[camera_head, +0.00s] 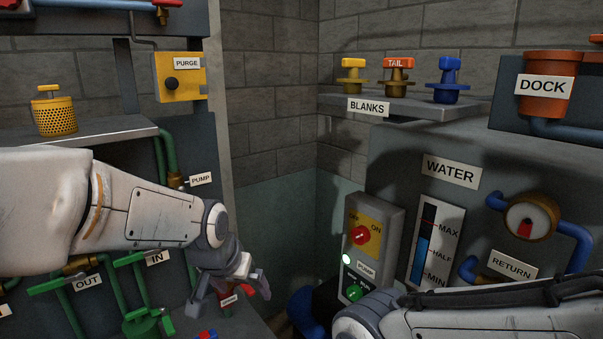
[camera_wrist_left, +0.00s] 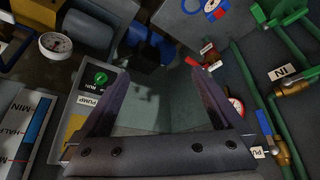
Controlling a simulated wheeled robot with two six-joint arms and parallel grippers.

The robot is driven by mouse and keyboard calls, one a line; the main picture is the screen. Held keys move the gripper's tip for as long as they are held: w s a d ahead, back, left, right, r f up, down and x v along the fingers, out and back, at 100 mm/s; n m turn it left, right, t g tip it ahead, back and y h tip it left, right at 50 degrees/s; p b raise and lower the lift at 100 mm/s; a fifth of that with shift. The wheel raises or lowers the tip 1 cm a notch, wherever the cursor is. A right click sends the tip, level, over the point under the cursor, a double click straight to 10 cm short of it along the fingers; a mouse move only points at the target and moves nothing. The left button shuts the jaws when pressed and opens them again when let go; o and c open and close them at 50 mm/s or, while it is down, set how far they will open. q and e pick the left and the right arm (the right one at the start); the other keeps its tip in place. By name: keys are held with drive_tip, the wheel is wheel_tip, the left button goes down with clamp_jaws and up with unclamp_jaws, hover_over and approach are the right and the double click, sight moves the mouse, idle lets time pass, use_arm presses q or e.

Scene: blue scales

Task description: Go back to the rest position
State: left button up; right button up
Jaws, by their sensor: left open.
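My left arm comes in from the left in the head view, and its gripper (camera_head: 232,296) hangs downward at the lower middle. Its two fingers are spread apart. In the left wrist view the open left gripper (camera_wrist_left: 155,78) has nothing between its fingertips, and floor and dark blue pipework show beyond them. Behind the left fingers in the head view is a small red-handled part with a white tag, partly hidden. My right arm crosses the lower right of the head view; its gripper is out of view.
The pump switch box (camera_head: 372,255) with red knob and lit green lamp stands right of the left gripper. Green pipes and valves (camera_head: 142,322) lie left. The water gauge (camera_head: 436,245), return pipe and blanks shelf (camera_head: 420,106) are at right. A corner gap lies between.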

use_arm(q)
drive_tip(key=s+a+f+n+g+y, duration=0.1)
drive_tip(key=s+a+f+n+g, duration=0.1)
drive_tip(key=s+a+f, duration=0.7)
drive_tip(key=s+d+m+g+b, duration=0.3)
drive_tip(key=s+d+m, duration=0.4)
drive_tip(key=s+d, duration=0.8)
drive_tip(key=shift+d+f+h+b, duration=0.2)
drive_tip(key=shift+d+h+b, duration=0.2)
drive_tip(key=shift+b, duration=0.35)
